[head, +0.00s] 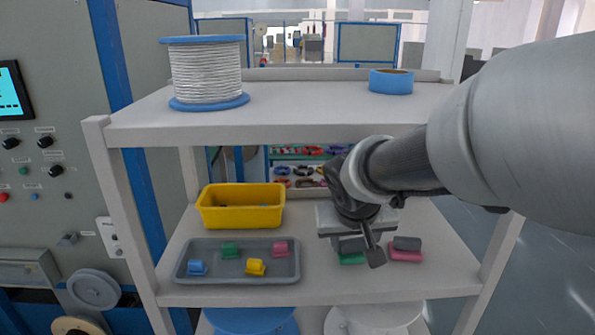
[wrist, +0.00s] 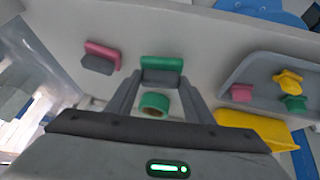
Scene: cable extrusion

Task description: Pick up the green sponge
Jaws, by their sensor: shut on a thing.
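The green sponge, a green layer with a grey layer, is on the lower shelf in the head view (head: 352,259), partly hidden by my gripper (head: 360,243). In the wrist view the green sponge (wrist: 162,62) shows at the ends of my gripper's two fingers (wrist: 162,82), its grey part between the tips. My gripper is shut on it. The sponge is low, at about shelf height; whether it touches the shelf I cannot tell. A small round green piece (wrist: 154,101) shows between the fingers, nearer the palm.
A pink and grey sponge (head: 406,254) lies close to the right. A grey tray (head: 215,268) with several small coloured pieces and a yellow bin (head: 240,214) stand left. The upper shelf (head: 290,118), with a cable spool (head: 206,75) and blue roll (head: 391,83), is overhead.

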